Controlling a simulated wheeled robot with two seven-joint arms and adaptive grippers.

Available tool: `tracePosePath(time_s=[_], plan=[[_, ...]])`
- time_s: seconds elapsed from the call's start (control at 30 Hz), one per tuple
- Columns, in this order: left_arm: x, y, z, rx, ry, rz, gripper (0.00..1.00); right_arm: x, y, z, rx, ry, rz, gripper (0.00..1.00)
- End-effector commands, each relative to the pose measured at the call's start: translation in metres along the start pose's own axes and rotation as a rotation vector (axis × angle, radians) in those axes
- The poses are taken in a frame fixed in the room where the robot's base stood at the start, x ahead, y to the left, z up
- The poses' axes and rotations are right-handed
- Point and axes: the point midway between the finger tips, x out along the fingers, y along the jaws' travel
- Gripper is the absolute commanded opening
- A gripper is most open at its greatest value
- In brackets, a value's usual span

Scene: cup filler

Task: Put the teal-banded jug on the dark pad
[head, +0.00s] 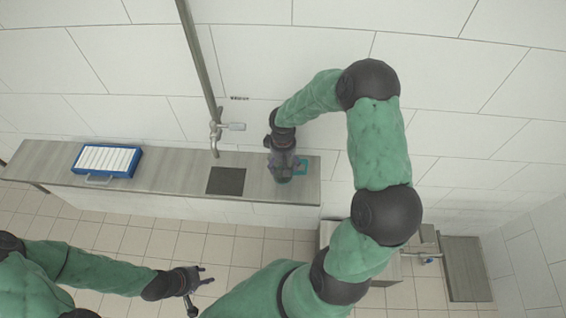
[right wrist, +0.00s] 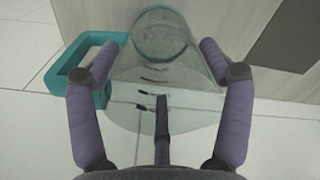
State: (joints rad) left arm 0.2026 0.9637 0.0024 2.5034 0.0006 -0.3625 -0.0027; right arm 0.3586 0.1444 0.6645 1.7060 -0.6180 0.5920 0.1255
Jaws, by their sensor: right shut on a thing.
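The jug is clear with a teal handle (head: 301,167) at the right end of the long grey shelf. In the right wrist view the clear jug (right wrist: 160,65) sits between the fingers, with its teal handle to the left. My right gripper (head: 283,168) is shut on the jug from above and hides most of it in the head view. I cannot tell whether the jug touches the shelf. The dark pad (head: 226,181) lies on the shelf left of the jug, bare. It also shows at the upper right of the right wrist view (right wrist: 290,38). My left gripper (head: 200,289) is open and empty, in front of the shelf.
The grey shelf (head: 165,170) runs along the tiled wall. A tap (head: 222,127) on a vertical pipe stands behind the pad. A blue crate with white contents (head: 106,160) is at the shelf's left. A lower grey surface (head: 465,268) is at the right.

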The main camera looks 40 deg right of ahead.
Motion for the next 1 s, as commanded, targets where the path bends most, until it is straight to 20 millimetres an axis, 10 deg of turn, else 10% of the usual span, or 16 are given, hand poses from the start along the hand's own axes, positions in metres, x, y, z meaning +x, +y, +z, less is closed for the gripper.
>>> tracePosePath(time_s=[0.07, 0.1, 0.17, 0.67, 1.0], plan=[[0.003, -0.001, 0.000, 0.000, 0.000, 0.000, 0.40, 0.004, 0.000, 0.000, 0.000, 0.000, 0.000, 0.47], [0.004, -0.001, 0.000, 0.000, 0.000, 0.000, 0.40, 0.004, 0.000, 0.000, 0.000, -0.001, 0.000, 0.83], [0.003, -0.001, 0.000, 0.000, 0.000, 0.000, 0.40, 0.003, 0.000, 0.000, 0.000, -0.001, 0.000, 0.99], [-0.002, 0.001, 0.000, 0.000, 0.000, 0.000, 0.40, -0.002, 0.000, 0.000, 0.000, -0.001, 0.000, 1.00], [-0.001, 0.000, 0.000, 0.000, 0.000, 0.000, 0.40, -0.064, 0.000, -0.001, 0.000, 0.003, 0.002, 1.00]])
